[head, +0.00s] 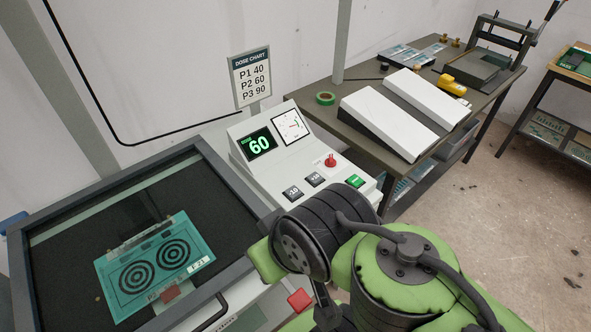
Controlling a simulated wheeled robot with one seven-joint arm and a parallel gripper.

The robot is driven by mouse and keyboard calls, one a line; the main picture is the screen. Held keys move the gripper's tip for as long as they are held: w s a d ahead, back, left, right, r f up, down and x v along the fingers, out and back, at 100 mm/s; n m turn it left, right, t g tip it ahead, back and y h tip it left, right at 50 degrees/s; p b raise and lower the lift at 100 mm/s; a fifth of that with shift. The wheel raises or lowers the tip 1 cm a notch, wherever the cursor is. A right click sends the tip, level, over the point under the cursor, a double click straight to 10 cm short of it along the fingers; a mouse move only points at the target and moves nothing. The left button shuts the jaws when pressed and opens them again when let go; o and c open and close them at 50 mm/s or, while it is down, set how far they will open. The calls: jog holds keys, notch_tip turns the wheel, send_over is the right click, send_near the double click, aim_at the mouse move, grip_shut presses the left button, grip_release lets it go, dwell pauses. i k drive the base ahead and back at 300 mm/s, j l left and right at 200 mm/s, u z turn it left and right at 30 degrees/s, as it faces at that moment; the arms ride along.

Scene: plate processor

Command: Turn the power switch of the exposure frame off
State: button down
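The exposure frame (120,196) is a large dark-rimmed box at the lower left with a glass lid. Under the glass lies a teal plate (192,270) with two ring targets. Its console (263,181) shows a lit green "60" display (258,144). A red knob (331,160) sits on the console's right part; its small label is unreadable. A red square button or switch (299,299) is on the frame's front, just left of my arm. I cannot tell which red control is the power switch, nor its position. My gripper's fingers do not show; my green arm covers the lower middle.
Dark keys (292,193) and a lit green key (354,181) line the console's front. A dose chart sign (250,79) stands behind. A bench (345,113) with white sloped panels, green tape and a yellow tool is at the right. Floor (520,220) at right is mostly clear.

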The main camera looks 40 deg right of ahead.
aim_at(330, 161)
jog(key=k+l+z, duration=0.15)
jog(key=l+z, duration=0.15)
jog(key=z, duration=0.15)
jog(key=k+l+z, duration=0.1)
jog(key=l+z, duration=0.25)
jog(key=z, duration=0.15)
jog(key=i+l+u, duration=0.1)
jog(key=u, duration=0.3)
jog(key=i+l+u, duration=0.1)
jog(key=u, duration=0.3)
jog(key=i+l+u, duration=0.15)
jog(key=u, duration=0.25)
jog(key=l+u, duration=0.2)
jog(key=u, duration=0.2)
jog(key=i+l, duration=0.05)
